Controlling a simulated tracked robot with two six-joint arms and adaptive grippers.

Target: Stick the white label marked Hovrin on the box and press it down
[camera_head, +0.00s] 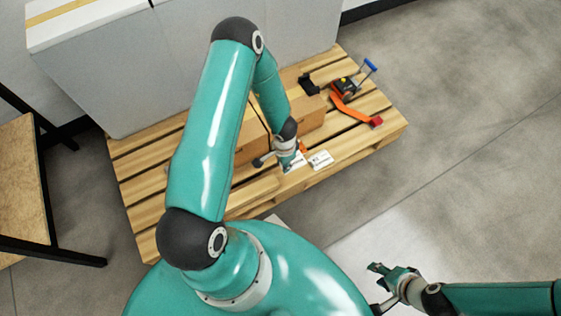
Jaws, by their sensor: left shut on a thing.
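A brown cardboard box (308,115) stands on the wooden pallet, with more brown cardboard (250,146) to its left, partly hidden by my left arm. My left gripper (291,162) is low at the front of the box, shut on a small white piece (295,165) that looks like a label. Its print is too small to read. A second white label with dark marks (321,160) lies just right of the gripper. My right gripper (376,287) is open and empty over the floor at the lower right, well away from the box.
The pallet (388,118) also bears a strapping tool with a blue handle (369,66), an orange strap (352,112) and a black item (308,85). A large grey case (120,85) stands behind. A wooden table (20,190) is at the left. The floor at right is clear.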

